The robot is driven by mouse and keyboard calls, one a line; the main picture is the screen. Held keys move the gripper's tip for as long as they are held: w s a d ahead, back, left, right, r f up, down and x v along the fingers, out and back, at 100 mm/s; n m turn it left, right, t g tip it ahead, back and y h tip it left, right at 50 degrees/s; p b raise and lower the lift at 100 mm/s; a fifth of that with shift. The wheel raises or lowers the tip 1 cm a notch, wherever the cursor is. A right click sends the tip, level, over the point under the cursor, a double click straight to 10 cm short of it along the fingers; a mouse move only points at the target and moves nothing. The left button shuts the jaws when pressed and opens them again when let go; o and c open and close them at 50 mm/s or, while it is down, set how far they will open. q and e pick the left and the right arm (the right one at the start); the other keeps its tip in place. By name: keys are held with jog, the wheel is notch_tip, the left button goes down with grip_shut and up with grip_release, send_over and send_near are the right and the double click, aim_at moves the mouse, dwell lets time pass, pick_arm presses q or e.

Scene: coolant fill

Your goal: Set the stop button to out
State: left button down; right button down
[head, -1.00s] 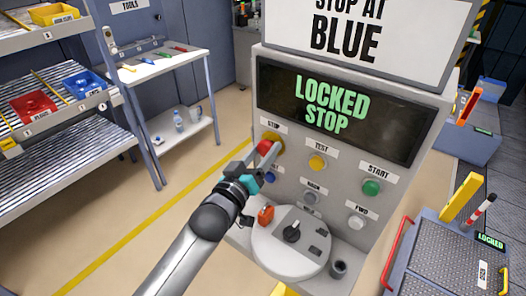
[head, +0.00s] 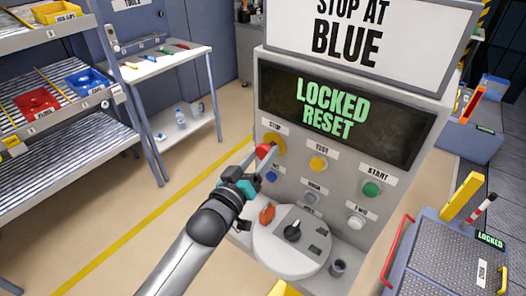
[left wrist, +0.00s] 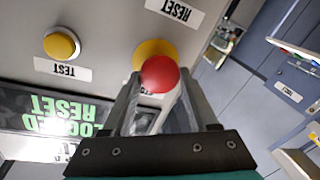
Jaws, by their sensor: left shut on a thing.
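The red stop button (head: 264,151) sits on its yellow base (head: 275,143) under the STOP label at the upper left of the panel. In the left wrist view the red button (left wrist: 159,74) is between my left fingertips, with the yellow base (left wrist: 150,50) behind it. My left gripper (head: 262,154) is shut on the button. The display (head: 330,108) reads LOCKED RESET in green. My right gripper does not show in either view.
A yellow TEST button (head: 318,164), a green START button (head: 371,189), a white FWD button (head: 356,222) and a blue button (head: 272,175) are close by. A round plate (head: 290,245) with knobs juts out below. Shelves and a white table (head: 160,60) stand left.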

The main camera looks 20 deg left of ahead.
pick_arm(q)
jog(key=c, duration=0.5)
grip_release()
jog(key=shift+s, duration=0.1)
jog(key=shift+o, duration=1.4)
jog(key=shift+s+a, duration=0.1)
jog(key=shift+o, duration=0.3)
jog(key=s+a+b, duration=0.1)
jog(key=s+a, duration=0.1)
jog(key=s, duration=1.3)
jog(key=shift+a, duration=0.25)
